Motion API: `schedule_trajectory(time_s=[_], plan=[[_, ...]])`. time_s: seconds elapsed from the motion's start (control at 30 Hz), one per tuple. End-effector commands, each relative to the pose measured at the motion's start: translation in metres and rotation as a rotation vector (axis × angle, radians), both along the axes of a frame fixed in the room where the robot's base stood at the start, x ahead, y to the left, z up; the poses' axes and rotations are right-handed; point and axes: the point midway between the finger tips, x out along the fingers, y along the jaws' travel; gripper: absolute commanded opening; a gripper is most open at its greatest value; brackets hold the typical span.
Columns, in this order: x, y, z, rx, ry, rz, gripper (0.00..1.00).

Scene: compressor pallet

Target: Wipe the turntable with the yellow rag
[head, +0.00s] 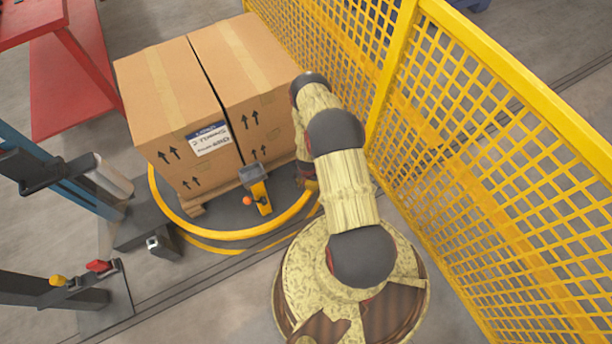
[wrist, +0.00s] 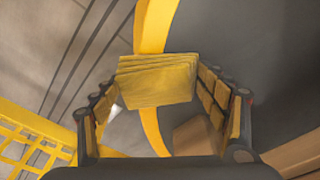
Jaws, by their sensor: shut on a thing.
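The turntable (head: 228,214) is a dark grey disc with a yellow ring around it, on the floor under the boxes. In the wrist view its grey surface (wrist: 245,55) fills the right side, and the yellow ring runs behind the rag. My gripper (wrist: 158,88) is shut on the yellow rag (wrist: 157,82), a folded, layered pad between the fingertips. The rag is over the ring near the disc's edge; I cannot tell whether it touches. In the head view my arm reaches to the turntable's right edge and largely hides the gripper and rag.
Two large cardboard boxes (head: 180,105) stand on a pallet (head: 194,209) on the turntable. A yellow post with a grey head (head: 259,190) stands in front of them. A yellow mesh fence (head: 500,150) closes off the right. Blue and grey equipment (head: 75,185) stands left.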

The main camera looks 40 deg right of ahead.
Motion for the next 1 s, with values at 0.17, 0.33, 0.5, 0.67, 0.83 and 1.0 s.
schedule_trajectory(time_s=[0.17, 0.33, 0.5, 0.67, 0.83, 1.0], plan=[[0.001, 0.001, 0.027, -0.001, -0.002, 0.002, 0.5], [0.001, 0.003, 0.04, 0.0, 0.0, 0.005, 0.5], [0.002, 0.004, 0.056, 0.0, -0.001, 0.007, 0.5], [0.002, 0.005, 0.07, -0.001, -0.001, 0.009, 0.5], [0.002, 0.006, 0.081, 0.0, 0.0, 0.012, 0.5], [0.002, 0.006, 0.082, 0.0, 0.0, 0.012, 0.5]])
